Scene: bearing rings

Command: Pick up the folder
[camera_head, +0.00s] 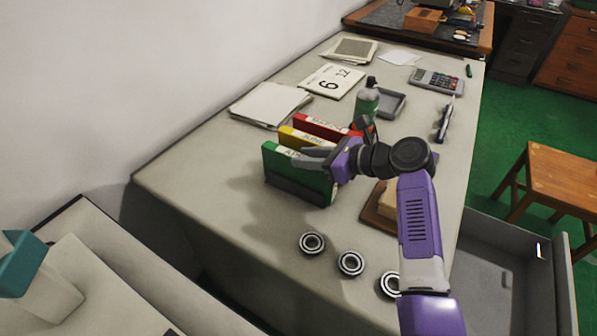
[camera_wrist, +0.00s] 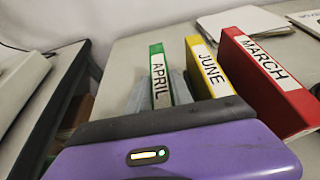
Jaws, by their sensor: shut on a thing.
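The green folder (camera_head: 275,163) stands upright, labelled APRIL in the wrist view (camera_wrist: 158,75). My gripper (camera_head: 304,158) is shut on its upper part, with one grey finger on each side, as the wrist view (camera_wrist: 162,98) also shows. A yellow folder (camera_head: 300,139), labelled JUNE, stands just behind it. A red folder (camera_head: 318,126), labelled MARCH, stands behind the yellow one. The lower part of the green folder is behind a dark holder wall (camera_head: 298,190). I cannot tell whether its bottom is lifted.
Several bearing rings (camera_head: 351,263) lie at the table's front. A brown wooden tray (camera_head: 375,216) is partly hidden by my arm. A green bottle (camera_head: 367,102), grey tray (camera_head: 391,103), calculator (camera_head: 436,81) and papers (camera_head: 270,103) lie farther back. The table's left side (camera_head: 190,170) is clear.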

